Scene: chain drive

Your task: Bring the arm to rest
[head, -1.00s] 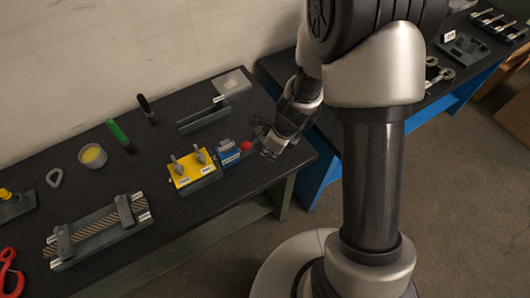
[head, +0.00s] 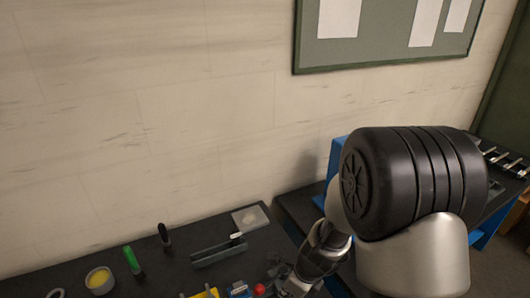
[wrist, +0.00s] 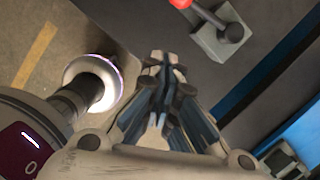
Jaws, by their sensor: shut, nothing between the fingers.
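My gripper (wrist: 163,65) is shut and empty in the wrist view, its fingertips together over the bench edge. It also shows at the bottom of the head view (head: 285,283), partly cut off, to the right of a red ball knob (head: 259,289). In the wrist view a red-ended lever (wrist: 205,14) stands on a grey block (wrist: 222,38), beyond and to the right of the fingertips, apart from them. My arm fills the right of the head view.
The dark bench (head: 205,275) holds a green-handled tool (head: 132,261), a cup of yellow stuff (head: 99,280), a dark-handled tool (head: 164,236), a grey tray (head: 217,253) and a clear flat box (head: 250,218). A blue-sided bench (head: 488,228) stands right. A board (head: 385,45) hangs on the wall.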

